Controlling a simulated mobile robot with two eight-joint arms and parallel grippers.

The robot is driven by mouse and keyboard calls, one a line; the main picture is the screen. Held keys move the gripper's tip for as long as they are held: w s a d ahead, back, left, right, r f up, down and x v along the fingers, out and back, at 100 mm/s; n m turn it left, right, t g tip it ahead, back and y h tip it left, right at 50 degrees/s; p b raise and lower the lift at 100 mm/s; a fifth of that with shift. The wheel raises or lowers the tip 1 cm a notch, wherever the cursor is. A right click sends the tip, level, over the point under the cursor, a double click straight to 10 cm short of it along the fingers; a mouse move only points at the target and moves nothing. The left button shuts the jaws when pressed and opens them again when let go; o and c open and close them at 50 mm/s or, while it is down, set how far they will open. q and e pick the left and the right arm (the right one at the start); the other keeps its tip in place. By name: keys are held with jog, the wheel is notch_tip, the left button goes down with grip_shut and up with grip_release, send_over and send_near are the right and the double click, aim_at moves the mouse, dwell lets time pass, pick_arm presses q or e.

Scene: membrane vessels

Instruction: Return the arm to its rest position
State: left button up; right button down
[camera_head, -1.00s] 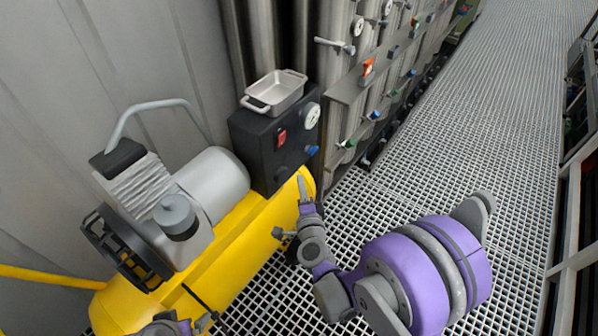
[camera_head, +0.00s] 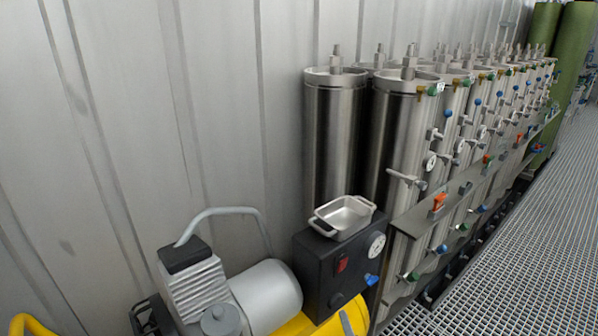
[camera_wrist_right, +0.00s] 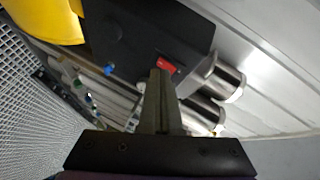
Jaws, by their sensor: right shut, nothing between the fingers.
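My right gripper (camera_wrist_right: 159,78) shows in the wrist view, its two fingers together and empty. Its tips appear in front of the black control box, near the red switch (camera_wrist_right: 166,65); I cannot tell the gap between them. The rest of my right arm is out of that picture. My left gripper is not in view.
The black control box (camera_head: 322,270) carries a metal tray (camera_head: 344,216), a gauge and a blue knob. A compressor (camera_head: 265,296) on a yellow tank stands left. Steel vessels (camera_head: 400,130) with valves line the wall. Grating floor (camera_head: 520,270) at right is clear.

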jog(key=s+d+f+n+g+h, duration=0.1)
jog(key=s+d+f+n+g, duration=0.15)
jog(key=s+n+g, duration=0.7)
jog(key=s+d+f+n+g+h, duration=0.1)
jog(key=s+d+f+n+g, duration=0.2)
jog(key=s, duration=1.3)
pick_arm(q)
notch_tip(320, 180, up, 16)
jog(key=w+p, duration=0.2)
jog(key=p, duration=1.2)
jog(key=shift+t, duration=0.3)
pick_arm(e)
notch_tip(320, 180, up, 17)
jog(key=w+t, duration=0.2)
jog(key=shift+w+d, duration=0.2)
jog(key=shift+w, duration=0.1)
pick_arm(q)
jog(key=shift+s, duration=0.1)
pick_arm(e)
jog(key=shift+s, duration=0.1)
